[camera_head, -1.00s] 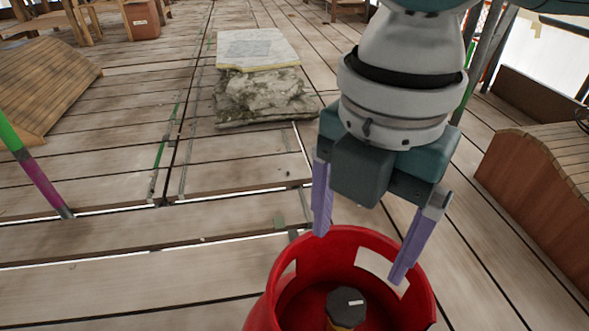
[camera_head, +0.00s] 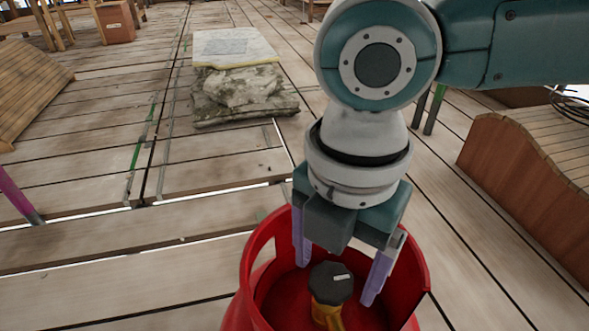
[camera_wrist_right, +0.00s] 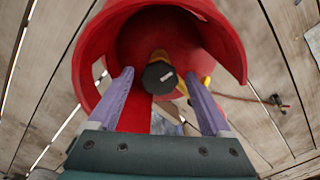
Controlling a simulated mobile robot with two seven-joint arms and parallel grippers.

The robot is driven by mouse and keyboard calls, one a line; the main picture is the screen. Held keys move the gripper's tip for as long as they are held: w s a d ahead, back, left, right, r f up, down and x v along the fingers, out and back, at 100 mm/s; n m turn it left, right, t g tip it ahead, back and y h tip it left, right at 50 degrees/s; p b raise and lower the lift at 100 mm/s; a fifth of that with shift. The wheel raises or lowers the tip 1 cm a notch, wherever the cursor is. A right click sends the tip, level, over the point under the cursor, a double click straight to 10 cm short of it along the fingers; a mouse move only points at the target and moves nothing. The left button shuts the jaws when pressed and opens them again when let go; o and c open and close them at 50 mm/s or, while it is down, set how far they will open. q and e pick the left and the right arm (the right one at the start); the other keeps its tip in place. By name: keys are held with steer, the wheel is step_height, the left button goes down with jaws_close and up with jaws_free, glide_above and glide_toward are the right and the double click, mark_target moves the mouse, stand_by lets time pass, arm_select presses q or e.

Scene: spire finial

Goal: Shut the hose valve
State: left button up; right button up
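The hose valve has a dark grey faceted knob (camera_head: 331,282) on a yellow body (camera_head: 326,314), standing inside a red collar (camera_head: 262,240) of what looks like a gas cylinder. The knob bears a small white mark. My right gripper (camera_head: 335,281) is open, its purple fingers reaching down inside the collar. In the head view one finger is on each side of the knob. In the right wrist view the knob (camera_wrist_right: 159,77) sits between and just beyond the fingertips, with no visible contact. My left gripper is not in view.
The red collar wall surrounds the knob closely. A stone block with a pale slab (camera_head: 236,48) lies on the plank floor at the back. A wooden bench-like piece (camera_head: 520,180) stands at right. In the right wrist view a thin hose (camera_wrist_right: 240,99) runs right.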

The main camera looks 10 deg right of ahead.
steer(key=c, duration=1.2)
steer(key=shift+s+r+m+p, duration=0.1)
steer(key=shift+r+m+p, duration=0.1)
steer(key=shift+m+p, duration=0.5)
steer(key=m+p, duration=0.6)
steer(key=p, duration=0.2)
steer(key=shift+s, duration=0.15)
steer(key=m+p, duration=0.3)
steer(key=m, duration=0.1)
steer(key=shift+s+m, duration=0.1)
steer(key=shift+m, duration=0.3)
steer(key=m+p, duration=0.1)
steer(key=m, duration=0.2)
steer(key=shift+f+p, duration=0.1)
steer(key=shift+p, duration=0.25)
steer(key=shift+m+p, duration=0.3)
steer(key=shift+m, duration=0.5)
steer(key=shift+f, duration=0.1)
steer(key=o, duration=1.3)
